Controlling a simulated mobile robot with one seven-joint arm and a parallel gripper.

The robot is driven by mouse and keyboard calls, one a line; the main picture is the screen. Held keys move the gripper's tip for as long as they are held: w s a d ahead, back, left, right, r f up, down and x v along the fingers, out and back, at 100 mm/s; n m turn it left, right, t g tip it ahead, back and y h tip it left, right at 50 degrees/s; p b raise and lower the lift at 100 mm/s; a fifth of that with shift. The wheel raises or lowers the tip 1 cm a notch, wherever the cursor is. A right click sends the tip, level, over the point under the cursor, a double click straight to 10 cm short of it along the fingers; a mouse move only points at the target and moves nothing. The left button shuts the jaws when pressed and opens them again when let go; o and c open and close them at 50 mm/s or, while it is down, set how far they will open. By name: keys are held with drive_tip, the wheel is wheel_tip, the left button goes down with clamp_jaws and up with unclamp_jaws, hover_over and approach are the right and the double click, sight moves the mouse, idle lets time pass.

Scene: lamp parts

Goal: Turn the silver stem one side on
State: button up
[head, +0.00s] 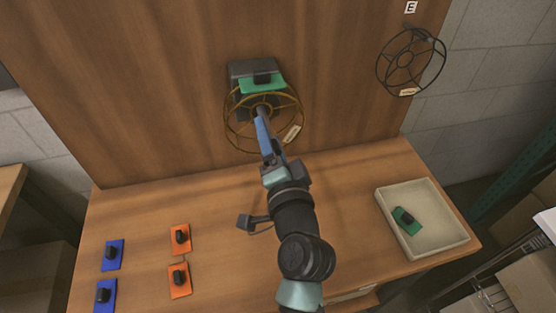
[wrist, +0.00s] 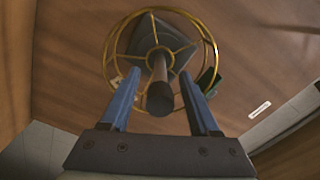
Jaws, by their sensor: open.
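The silver stem (wrist: 158,88) looks dark grey in the wrist view and sticks out from a dark wall mount (wrist: 150,35) towards me. A brass wire cage (wrist: 211,50) rings it; the cage also shows in the head view (head: 301,112). My gripper (wrist: 160,73) is open, with one blue finger on each side of the stem and gaps between fingers and stem. In the head view my gripper (head: 262,125) is at the front of the cage and hides most of the stem. A green plate with a black knob (head: 262,85) sits on the mount.
A black wire cage (head: 410,62) hangs on the panel's right, under a label "E" (head: 410,7). A pale tray (head: 450,236) with a green knobbed plate (head: 407,220) stands right on the table. Blue (head: 112,255) and orange (head: 180,239) knobbed plates lie left.

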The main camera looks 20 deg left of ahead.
drive_tip(key=b+v, duration=0.2)
drive_tip(key=v, duration=1)
drive_tip(key=shift+b, duration=0.35)
